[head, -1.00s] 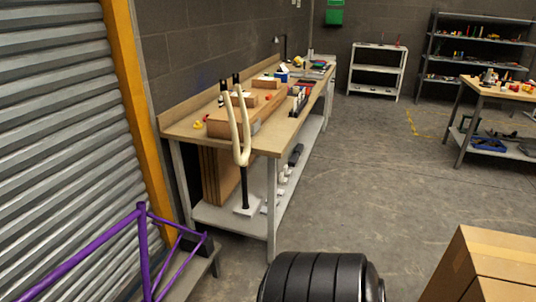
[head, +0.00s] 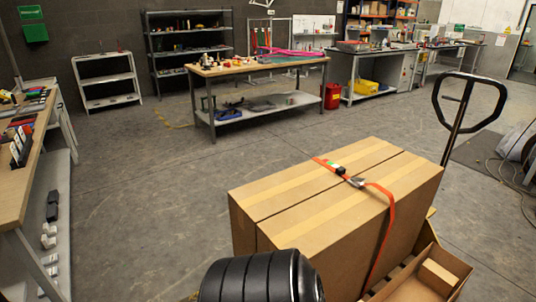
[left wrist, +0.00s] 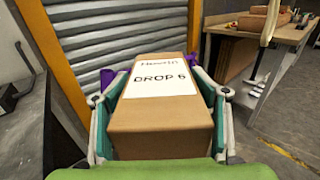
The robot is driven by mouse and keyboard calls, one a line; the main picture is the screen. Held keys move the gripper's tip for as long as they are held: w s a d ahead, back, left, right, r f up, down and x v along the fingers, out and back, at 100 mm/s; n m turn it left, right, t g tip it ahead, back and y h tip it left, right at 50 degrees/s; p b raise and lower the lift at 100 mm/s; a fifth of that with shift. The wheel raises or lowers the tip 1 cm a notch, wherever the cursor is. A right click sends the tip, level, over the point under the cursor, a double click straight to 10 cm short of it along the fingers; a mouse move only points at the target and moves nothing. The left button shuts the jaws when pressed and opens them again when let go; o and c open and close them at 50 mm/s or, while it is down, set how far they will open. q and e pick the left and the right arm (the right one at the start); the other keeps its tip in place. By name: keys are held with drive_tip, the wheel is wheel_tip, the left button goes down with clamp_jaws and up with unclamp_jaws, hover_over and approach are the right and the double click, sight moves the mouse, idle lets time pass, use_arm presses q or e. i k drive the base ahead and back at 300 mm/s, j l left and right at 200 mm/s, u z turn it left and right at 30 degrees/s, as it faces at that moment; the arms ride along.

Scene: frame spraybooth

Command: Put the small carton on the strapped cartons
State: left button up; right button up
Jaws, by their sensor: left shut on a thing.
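The small carton (left wrist: 160,128) is brown with a white label reading "DROP 6". It fills the middle of the left wrist view. My left gripper (left wrist: 155,78) is shut on it, with a teal and grey finger along each side. Neither the carton nor this gripper shows in the head view. The strapped cartons (head: 290,205) are two large brown cartons side by side, bound by an orange strap (head: 388,225) with a metal buckle (head: 355,182) on top. Their top is otherwise bare. My right gripper is not in view.
An open box (head: 402,290) with a small block in it lies right of the strapped cartons. A black pallet truck handle (head: 462,102) rises behind them. A workbench (head: 35,175) stands at the left, another table (head: 260,68) farther back. Grey floor (head: 150,210) between is clear.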

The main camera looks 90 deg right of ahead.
sight(303, 207)
drive_tip(key=l+z, duration=0.15)
drive_tip(key=z, duration=3.6)
drive_tip(key=i+j+z, duration=0.2)
drive_tip(key=j, duration=0.35)
drive_tip(key=i+j+z, duration=0.15)
drive_tip(key=i+j, duration=0.1)
drive_tip(key=j, duration=0.1)
